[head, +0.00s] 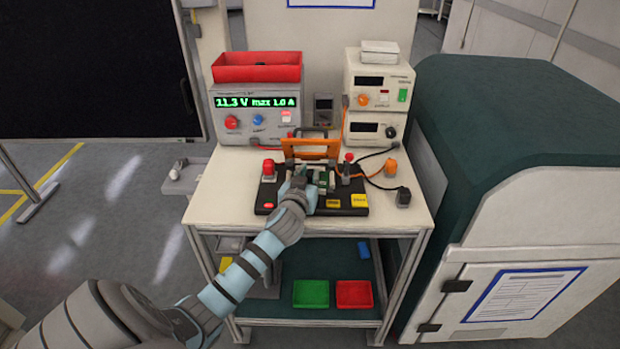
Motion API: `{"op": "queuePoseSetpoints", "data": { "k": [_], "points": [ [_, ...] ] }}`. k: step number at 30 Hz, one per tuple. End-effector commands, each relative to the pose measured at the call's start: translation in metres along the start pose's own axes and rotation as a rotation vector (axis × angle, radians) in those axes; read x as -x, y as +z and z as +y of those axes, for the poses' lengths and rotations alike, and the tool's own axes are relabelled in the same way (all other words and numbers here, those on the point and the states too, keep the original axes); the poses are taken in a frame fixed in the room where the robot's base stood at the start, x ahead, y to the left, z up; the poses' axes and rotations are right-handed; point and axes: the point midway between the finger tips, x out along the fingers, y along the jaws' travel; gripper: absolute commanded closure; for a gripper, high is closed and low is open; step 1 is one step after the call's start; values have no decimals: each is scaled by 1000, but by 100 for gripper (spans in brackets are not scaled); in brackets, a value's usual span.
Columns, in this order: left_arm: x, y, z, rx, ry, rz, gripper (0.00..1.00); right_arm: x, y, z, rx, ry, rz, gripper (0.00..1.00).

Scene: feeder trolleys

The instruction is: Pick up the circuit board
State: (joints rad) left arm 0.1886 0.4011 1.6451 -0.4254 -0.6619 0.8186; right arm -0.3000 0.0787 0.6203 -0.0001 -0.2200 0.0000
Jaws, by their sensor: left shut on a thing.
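The circuit board (321,179) is a small green piece at the black test fixture (284,209) on the white bench. The fixture has an orange hinged frame (311,145) standing raised at its back. My left gripper (306,182) reaches in from the lower left over the fixture and is shut on the circuit board. My wrist and hand hide the fingertips and part of the board. I cannot tell whether the board is clear of the fixture. My right gripper is not in view.
A power supply (257,120) with a red tray (257,67) stands back left, and stacked instruments (377,83) back right. Cables run to the fixture's right side. Green (311,293) and red bins (354,294) sit on the lower shelf. A large dark green machine (520,130) borders the right.

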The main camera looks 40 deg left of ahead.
Motion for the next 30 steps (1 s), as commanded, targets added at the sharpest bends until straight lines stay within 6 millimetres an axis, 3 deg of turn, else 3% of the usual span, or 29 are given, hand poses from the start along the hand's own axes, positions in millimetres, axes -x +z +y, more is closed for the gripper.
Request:
{"op": "queuePoseSetpoints", "data": {
  "k": [5, 11, 30],
  "points": [
    [0, -1, 0, 0, 0, 1, 100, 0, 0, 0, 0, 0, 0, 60],
    [6, -17, 0, 0, 0, 3, 100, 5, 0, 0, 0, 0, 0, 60],
    [164, 19, 0, 3, 0, -2, 100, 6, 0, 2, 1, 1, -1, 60]
  ]
}}
